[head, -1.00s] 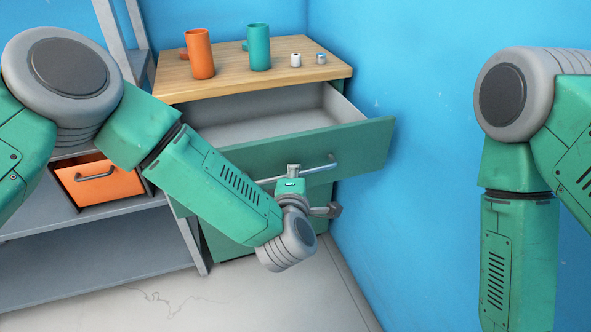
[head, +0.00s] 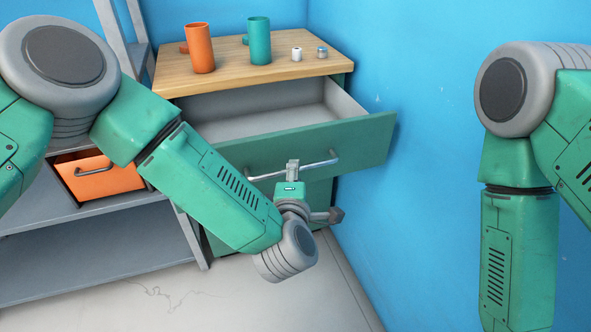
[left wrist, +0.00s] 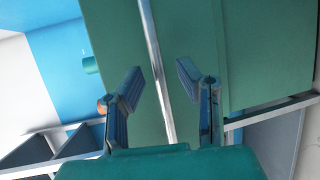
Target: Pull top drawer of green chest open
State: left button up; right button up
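The green chest (head: 318,196) stands in the corner under a wooden top. Its top drawer (head: 372,143) is pulled well out, and its pale empty interior shows. The drawer's metal bar handle (head: 318,164) runs across the front. My left gripper (head: 292,168) is at the handle in the head view. In the left wrist view, its two fingers (left wrist: 160,85) are spread apart, with the handle bar (left wrist: 159,75) running between them and a gap on each side. My right gripper is outside the head view; only my right arm shows.
An orange mug (head: 201,50), a teal mug (head: 259,42) and two small cylinders stand on the wooden top (head: 290,75). A grey shelf (head: 95,255) with an orange drawer (head: 105,177) is at left. A blue wall (head: 420,200) is close on the right.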

pick_arm(q)
jog(key=v, duration=0.9)
jog(key=shift+f, duration=0.1)
jog(key=s+a+f+m+g+h+p, duration=0.1)
jog(key=s+a+f+m+g+p, duration=0.2)
jog(key=s+a+f+m+g, duration=0.8)
jog(key=s+a+f+m+g+y+p, duration=0.1)
jog(key=s+a+f+m+g, duration=0.1)
jog(key=s+a, duration=0.5)
jog(key=s+a+f+m+g+y, duration=0.1)
jog(key=s+a+f+m, duration=0.4)
jog(key=a, duration=0.5)
jog(key=s+g, duration=0.1)
jog(key=s, duration=0.1)
jog(key=shift+s+a+p, duration=0.15)
jog(key=shift+s+p, duration=0.2)
jog(key=shift+p, duration=0.05)
